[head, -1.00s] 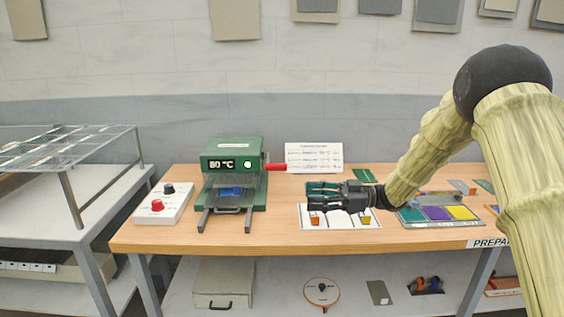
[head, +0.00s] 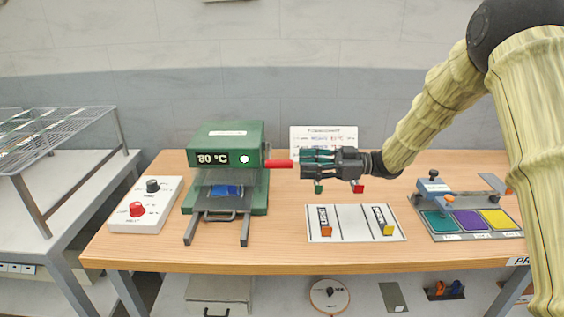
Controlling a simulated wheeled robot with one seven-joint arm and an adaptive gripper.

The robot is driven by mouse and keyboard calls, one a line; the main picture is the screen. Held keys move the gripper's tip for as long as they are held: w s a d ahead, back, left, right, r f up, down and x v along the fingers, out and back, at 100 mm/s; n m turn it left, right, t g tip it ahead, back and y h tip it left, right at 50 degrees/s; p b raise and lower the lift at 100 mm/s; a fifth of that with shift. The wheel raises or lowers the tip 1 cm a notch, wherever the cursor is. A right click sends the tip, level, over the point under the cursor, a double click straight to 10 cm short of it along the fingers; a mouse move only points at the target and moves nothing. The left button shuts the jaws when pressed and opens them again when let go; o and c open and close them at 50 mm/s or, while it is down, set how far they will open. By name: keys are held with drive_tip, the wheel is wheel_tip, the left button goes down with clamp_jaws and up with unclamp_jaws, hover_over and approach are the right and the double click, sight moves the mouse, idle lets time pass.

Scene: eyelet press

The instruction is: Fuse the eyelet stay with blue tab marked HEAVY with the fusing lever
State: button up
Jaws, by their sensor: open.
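The green fusing press (head: 226,150) stands on the table and its display reads 80 °C. Its red lever (head: 280,164) sticks out from the right side. A piece with a blue tab (head: 227,190) lies in the press under the clear guard; any marking on it is too small to read. My gripper (head: 304,162) is open, its fingers pointing left, close to the lever's right end. From this view I cannot tell whether the fingers surround the lever tip or are just apart from it.
A control box (head: 146,204) with a red and a black knob stands left of the press. A white tray (head: 355,224) holds pieces with orange and yellow tabs. A sign (head: 324,138) stands behind my gripper. A tray with teal, purple and yellow patches (head: 468,222) is at right.

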sight(282, 164)
drive_tip(key=a, duration=0.2)
drive_tip(key=w+a, duration=0.1)
drive_tip(key=a, duration=0.1)
drive_tip(key=a+f+p, duration=0.1)
drive_tip(key=a, duration=0.1)
drive_tip(key=shift+w+a, duration=0.25)
drive_tip(key=shift+a, duration=0.05)
drive_tip(key=shift+s+a+r, duration=0.2)
drive_tip(key=shift+s+r, duration=0.2)
drive_tip(key=shift+s, duration=0.2)
drive_tip(key=shift+w+a+f, duration=0.2)
drive_tip(key=shift+w+f, duration=0.15)
drive_tip(key=shift+w, duration=0.05)
drive_tip(key=shift+s+d+r, duration=0.15)
drive_tip(key=shift+s+r, duration=0.05)
drive_tip(key=c, duration=0.8)
drive_tip(key=shift+f, duration=0.1)
clamp_jaws()
